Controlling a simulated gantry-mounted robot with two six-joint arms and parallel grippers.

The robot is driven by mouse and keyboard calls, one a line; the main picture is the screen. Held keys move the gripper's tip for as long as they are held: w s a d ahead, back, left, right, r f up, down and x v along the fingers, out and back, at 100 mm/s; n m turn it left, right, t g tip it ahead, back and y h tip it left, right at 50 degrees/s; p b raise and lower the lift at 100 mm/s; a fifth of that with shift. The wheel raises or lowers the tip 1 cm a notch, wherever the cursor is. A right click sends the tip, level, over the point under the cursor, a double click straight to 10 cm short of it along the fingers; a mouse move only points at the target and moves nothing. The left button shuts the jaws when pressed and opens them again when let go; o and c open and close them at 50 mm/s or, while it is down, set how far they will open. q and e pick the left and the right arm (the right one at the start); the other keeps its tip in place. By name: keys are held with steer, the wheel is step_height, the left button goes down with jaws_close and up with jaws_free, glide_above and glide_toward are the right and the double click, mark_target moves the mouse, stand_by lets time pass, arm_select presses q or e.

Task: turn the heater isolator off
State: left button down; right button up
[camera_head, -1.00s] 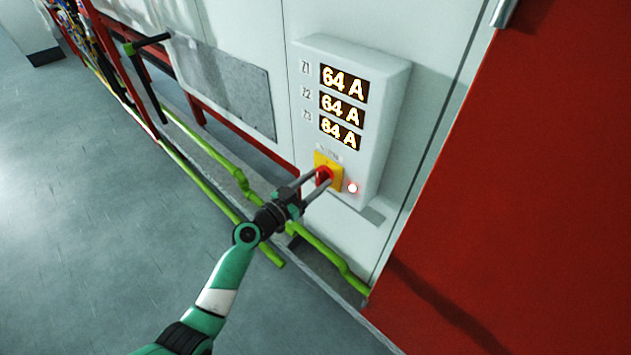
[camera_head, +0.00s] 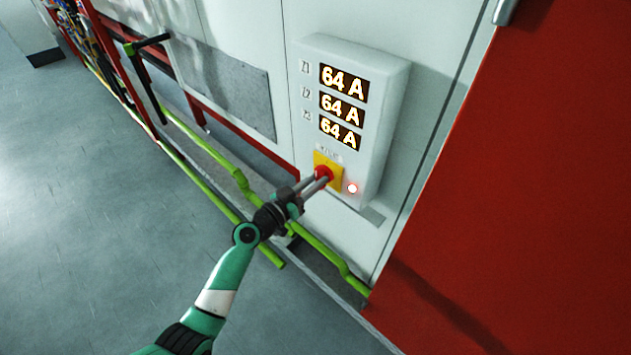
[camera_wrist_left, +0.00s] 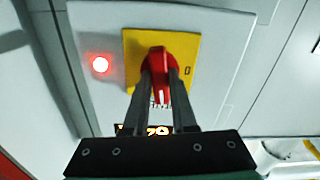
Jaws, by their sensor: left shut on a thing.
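The heater isolator is a red rotary handle (camera_head: 323,173) on a yellow plate (camera_head: 334,182), low on a pale wall box (camera_head: 384,110). My left gripper (camera_head: 320,177) is shut on the red handle. In the left wrist view the two fingers (camera_wrist_left: 165,85) lie on either side of the red handle (camera_wrist_left: 158,62), in front of the yellow plate (camera_wrist_left: 190,48). A red lamp is lit beside the plate in the head view (camera_head: 352,188) and in the left wrist view (camera_wrist_left: 100,65). Three displays (camera_head: 342,108) each read 64 A. My right gripper is not in view.
A large red panel (camera_head: 530,190) stands to the right of the box. Green pipes (camera_head: 240,185) run along the wall's foot below it. A black lever with a green end (camera_head: 150,43) sticks out at upper left. The grey floor (camera_head: 80,200) at left is clear.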

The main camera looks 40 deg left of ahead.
arm_select(q)
steer(key=n, duration=0.3)
steer(key=shift+n, duration=0.3)
steer(key=n, duration=0.4)
steer(key=shift+n, duration=0.3)
steer(key=n, duration=0.4)
steer(key=shift+p, duration=0.3)
steer(key=n, duration=0.3)
steer(key=shift+n+p, duration=0.35)
steer(key=shift+n, duration=0.35)
steer(key=c, duration=0.7)
jaws_free()
steer(key=shift+s, duration=0.1)
